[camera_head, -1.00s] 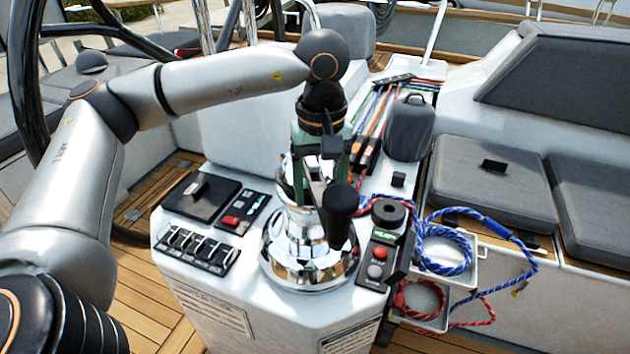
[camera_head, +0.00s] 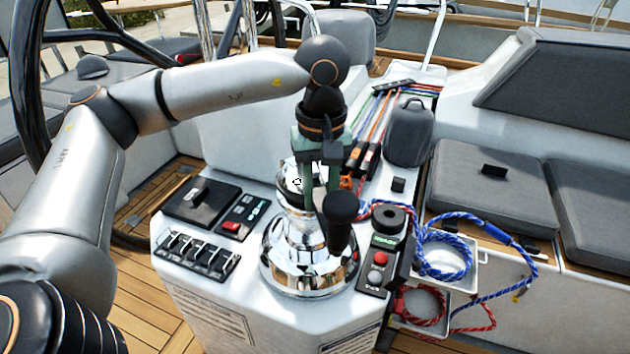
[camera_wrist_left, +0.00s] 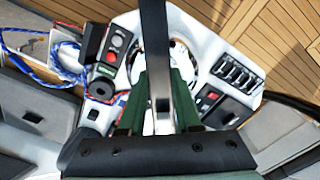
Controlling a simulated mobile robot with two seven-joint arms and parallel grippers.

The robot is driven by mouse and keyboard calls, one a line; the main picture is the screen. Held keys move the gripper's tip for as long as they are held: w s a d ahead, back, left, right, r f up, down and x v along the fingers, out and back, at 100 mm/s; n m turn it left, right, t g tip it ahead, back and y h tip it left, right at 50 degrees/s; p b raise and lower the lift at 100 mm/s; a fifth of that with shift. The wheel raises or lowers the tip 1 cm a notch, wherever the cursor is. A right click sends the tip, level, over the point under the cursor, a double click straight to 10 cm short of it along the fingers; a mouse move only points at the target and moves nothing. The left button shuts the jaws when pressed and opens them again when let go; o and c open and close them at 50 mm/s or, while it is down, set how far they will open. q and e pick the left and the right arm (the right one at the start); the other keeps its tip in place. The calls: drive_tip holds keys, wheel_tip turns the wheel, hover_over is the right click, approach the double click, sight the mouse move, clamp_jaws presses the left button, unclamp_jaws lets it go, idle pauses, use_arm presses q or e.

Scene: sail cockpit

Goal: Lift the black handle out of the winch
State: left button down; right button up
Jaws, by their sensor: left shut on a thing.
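The chrome winch (camera_head: 283,262) stands on the white console. The black handle's grip (camera_head: 340,213) hangs at the winch's front right in the head view. In the left wrist view the handle (camera_wrist_left: 154,45) runs as a dark and silver bar down between the fingers. My left gripper (camera_head: 321,190) points down over the winch top, its green fingers shut on the handle's metal arm. The fingers hide much of that arm and its joint with the winch, so I cannot tell whether it is seated. My right gripper is not in view.
A switch row (camera_head: 196,254) and a black panel (camera_head: 202,200) lie left of the winch. A button box (camera_head: 378,262) stands close to its right. Rope coils (camera_head: 443,252) hang in white holders further right. Grey cushions (camera_head: 495,185) lie beyond.

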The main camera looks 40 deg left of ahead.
sight(320, 197)
use_arm(q)
drive_tip(key=shift+r, duration=0.1)
idle(0.3)
drive_tip(key=shift+r+p, duration=1.8)
drive_tip(key=shift+r, duration=0.7)
